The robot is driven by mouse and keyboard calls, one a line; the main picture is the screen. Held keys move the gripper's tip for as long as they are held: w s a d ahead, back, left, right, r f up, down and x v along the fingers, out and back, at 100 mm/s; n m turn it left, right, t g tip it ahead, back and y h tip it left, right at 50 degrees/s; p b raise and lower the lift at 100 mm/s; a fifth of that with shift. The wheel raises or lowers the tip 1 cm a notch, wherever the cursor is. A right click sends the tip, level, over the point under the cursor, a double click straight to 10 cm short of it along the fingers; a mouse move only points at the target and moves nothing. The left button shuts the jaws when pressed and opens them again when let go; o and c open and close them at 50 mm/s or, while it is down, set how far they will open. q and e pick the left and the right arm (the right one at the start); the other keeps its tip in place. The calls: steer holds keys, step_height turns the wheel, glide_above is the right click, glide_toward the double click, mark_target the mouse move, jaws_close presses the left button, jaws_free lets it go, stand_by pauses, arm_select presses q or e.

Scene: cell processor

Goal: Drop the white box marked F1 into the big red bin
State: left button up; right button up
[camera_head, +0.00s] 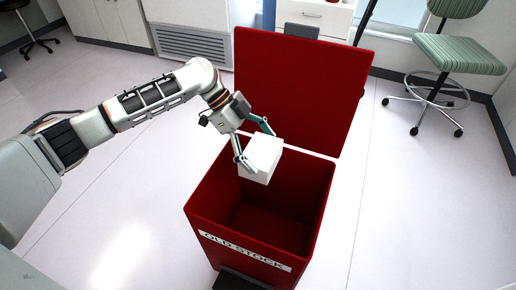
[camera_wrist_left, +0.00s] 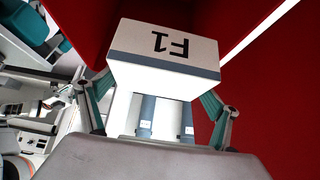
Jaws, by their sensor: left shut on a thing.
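The white box (camera_head: 262,157) is held by my left gripper (camera_head: 254,145) over the opening of the big red bin (camera_head: 200,205). In the left wrist view the box (camera_wrist_left: 165,65) shows its F1 mark, upside down, between the two teal fingers of the left gripper (camera_wrist_left: 160,100). The fingers are shut on its sides. The bin's lid (camera_head: 300,85) stands open at the back, and the bin's front carries an "OLD STOCK" label. The part of the bin's inside that shows looks empty. My right gripper is not in view.
A green stool (camera_head: 460,55) stands at the right, apart from the bin. White cabinets (camera_head: 110,20) and a grey vent (camera_head: 195,45) line the back. A dark pedal (camera_head: 240,281) is at the bin's front foot. The floor around the bin is clear.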

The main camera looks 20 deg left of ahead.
arm_select(q)
steer(key=o, duration=1.4)
steer(key=v, duration=1.2)
